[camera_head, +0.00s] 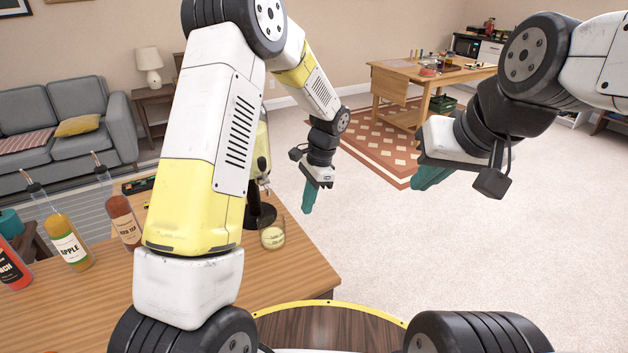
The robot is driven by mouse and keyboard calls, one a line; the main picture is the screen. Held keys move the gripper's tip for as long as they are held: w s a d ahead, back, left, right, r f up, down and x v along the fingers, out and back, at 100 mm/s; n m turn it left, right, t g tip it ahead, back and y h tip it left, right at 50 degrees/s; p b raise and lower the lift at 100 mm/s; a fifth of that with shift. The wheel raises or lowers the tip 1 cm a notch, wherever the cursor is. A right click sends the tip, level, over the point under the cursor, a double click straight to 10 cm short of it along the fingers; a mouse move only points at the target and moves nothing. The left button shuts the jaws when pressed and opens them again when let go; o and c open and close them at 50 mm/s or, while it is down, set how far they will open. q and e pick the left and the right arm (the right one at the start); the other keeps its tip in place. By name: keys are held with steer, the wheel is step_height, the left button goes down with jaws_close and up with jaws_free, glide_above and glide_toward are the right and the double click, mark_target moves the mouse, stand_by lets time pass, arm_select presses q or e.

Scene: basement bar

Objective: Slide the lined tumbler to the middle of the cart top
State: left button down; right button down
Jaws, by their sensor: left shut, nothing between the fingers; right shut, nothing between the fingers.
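A short clear glass (272,239), which seems to be the lined tumbler, stands upright near the right edge of the wooden top (285,285). It holds something pale yellow low inside; I cannot make out lines on it. My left gripper (307,207) points down with teal fingers shut and empty. It appears above and right of the glass in the picture, apart from it. My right gripper (425,184) is shut and empty, farther right over the pale carpet. My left arm hides a large part of the wooden top.
A black stand (258,212) is close behind the glass. Bottles with pourers, a red one (12,262), an apple one (70,246) and a brownish one (124,222), stand at the left. A wooden table (420,75) stands far back on a patterned rug. Open carpet lies right.

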mark_target(279, 221)
arm_select(q)
steer(key=x, duration=0.4)
steer(key=shift+r, duration=0.1)
steer(key=shift+s+a+r, duration=0.1)
steer(key=shift+s+a, duration=0.25)
steer(key=shift+a, duration=0.25)
steer(key=shift+s+a+r, duration=0.15)
steer(key=shift+s+a, duration=0.2)
steer(key=shift+a, duration=0.3)
steer(key=shift+s+a, duration=0.25)
steer(key=shift+a, duration=0.25)
steer(key=shift+a, duration=0.1)
steer(key=shift+s+a, duration=0.45)
steer(key=shift+a, duration=0.3)
steer(key=shift+s+a, duration=0.45)
steer(key=shift+a, duration=0.3)
